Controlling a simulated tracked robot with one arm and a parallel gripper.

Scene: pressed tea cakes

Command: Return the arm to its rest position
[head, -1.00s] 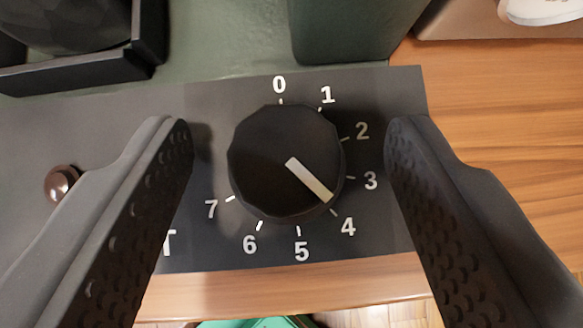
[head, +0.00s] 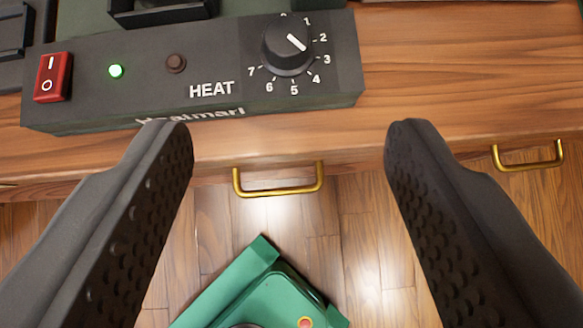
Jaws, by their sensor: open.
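My gripper (head: 290,130) is open and empty, with a dark textured finger on each side of the view. Beyond and above it, apart from the fingers, is a dark control panel marked HEAT (head: 205,108). Its black dial (head: 287,47) has a white pointer directed to the lower right, between about 3 and 4. The panel also has a red rocker switch (head: 53,77), a lit green lamp (head: 116,71) and a dark brown round button or lamp (head: 176,63).
The panel sits on a wooden counter (head: 450,70) with brass drawer handles (head: 278,191) and (head: 528,157) on its front. Below is a wood plank floor (head: 360,240). My green base (head: 270,295) shows at the bottom. The space between the fingers is clear.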

